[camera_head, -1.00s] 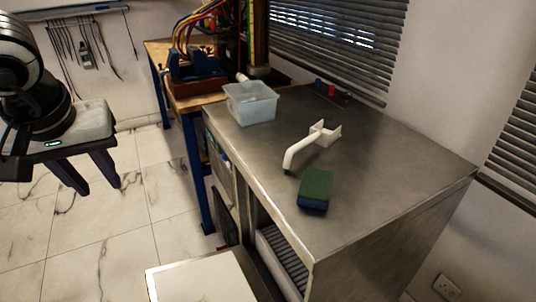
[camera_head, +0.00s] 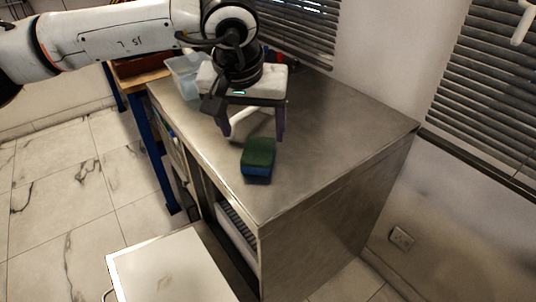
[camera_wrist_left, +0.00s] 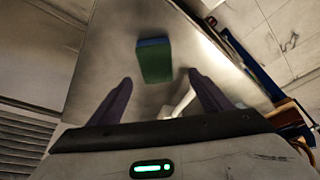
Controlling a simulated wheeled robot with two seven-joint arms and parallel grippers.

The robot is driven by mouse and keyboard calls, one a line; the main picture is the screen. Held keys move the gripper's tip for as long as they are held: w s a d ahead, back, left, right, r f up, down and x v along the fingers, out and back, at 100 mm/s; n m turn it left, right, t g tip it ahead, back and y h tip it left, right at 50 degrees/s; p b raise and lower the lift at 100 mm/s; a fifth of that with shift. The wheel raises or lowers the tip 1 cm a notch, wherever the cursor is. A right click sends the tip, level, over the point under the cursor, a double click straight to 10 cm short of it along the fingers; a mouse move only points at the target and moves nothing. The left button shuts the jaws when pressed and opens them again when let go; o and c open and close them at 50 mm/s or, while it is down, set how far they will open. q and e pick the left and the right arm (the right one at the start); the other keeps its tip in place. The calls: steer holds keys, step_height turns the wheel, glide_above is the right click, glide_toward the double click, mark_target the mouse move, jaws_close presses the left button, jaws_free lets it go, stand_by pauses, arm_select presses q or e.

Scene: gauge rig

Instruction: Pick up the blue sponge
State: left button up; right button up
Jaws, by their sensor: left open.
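The blue sponge (camera_head: 258,160) has a green top layer over a blue body. It lies on the metal counter (camera_head: 330,150) near its front edge. My left gripper (camera_head: 253,137) is over the counter, just behind the sponge in the head view, with its fingers apart and nothing between them. In the left wrist view the sponge (camera_wrist_left: 154,62) lies beyond the open fingertips (camera_wrist_left: 160,82), roughly centred between them and apart from them. My right gripper is not in view.
A white bent handle (camera_head: 250,122) lies on the counter behind the fingers, partly hidden. A translucent plastic tub (camera_head: 184,76) stands at the back left, partly covered by my arm. A white panel (camera_head: 170,268) is low in front. The counter right of the sponge is clear.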

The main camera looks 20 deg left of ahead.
mark_target(258, 151)
arm_select(q)
steer(key=x, duration=0.6)
steer(key=shift+d+f, duration=0.35)
steer(key=shift+f, duration=0.05)
steer(key=shift+s+f, duration=0.1)
steer(key=shift+f, duration=0.15)
stand_by(0.4)
steer(key=c, duration=1.2)
steer(key=shift+r, duration=0.1)
